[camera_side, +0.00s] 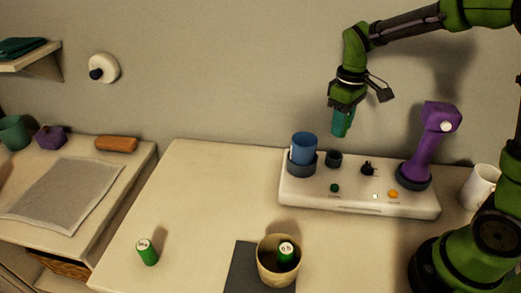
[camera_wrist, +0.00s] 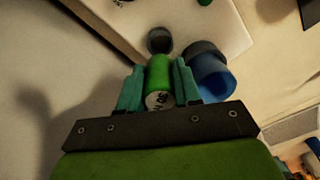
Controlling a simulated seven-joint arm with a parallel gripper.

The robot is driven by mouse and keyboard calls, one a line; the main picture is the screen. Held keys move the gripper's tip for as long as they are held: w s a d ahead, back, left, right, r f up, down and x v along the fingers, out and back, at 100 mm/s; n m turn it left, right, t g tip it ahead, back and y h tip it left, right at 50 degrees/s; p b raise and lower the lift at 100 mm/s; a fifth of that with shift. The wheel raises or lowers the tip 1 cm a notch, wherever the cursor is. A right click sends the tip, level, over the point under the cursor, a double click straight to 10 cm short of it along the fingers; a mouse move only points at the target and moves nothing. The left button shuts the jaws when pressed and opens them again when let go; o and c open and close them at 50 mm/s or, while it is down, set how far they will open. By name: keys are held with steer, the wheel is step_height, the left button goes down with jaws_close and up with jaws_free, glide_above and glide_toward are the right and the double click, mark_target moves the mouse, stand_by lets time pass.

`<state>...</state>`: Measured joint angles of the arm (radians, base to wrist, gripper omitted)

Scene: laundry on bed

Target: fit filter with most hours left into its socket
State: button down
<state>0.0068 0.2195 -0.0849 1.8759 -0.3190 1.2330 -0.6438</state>
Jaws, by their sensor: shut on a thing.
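My gripper (camera_side: 341,125) is shut on a green cylindrical filter (camera_wrist: 160,75), held between its teal fingers with a white labelled end facing the wrist camera; the label is too blurred to read surely. In the side view the fingers hide most of it. A small dark round socket (camera_side: 333,158) sits on the white base unit (camera_side: 360,203), below my gripper; it also shows in the wrist view (camera_wrist: 159,40), just beyond the filter's far end. A third (camera_side: 287,252) is inside a beige cup (camera_side: 278,270).
A blue cup (camera_side: 304,147) stands in a dark ring just left of the socket. A purple device (camera_side: 429,143) stands at the unit's right end. A white mug (camera_side: 480,187) is farther right. The middle of the table is clear.

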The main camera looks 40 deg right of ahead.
steer(key=shift+f, duration=0.1)
steer(key=shift+f, duration=2.85)
steer(key=shift+f, duration=0.95)
steer(key=c, duration=0.7)
jaws_free()
step_height(320, 180, up, 17)
steer(key=shift+f, duration=0.1)
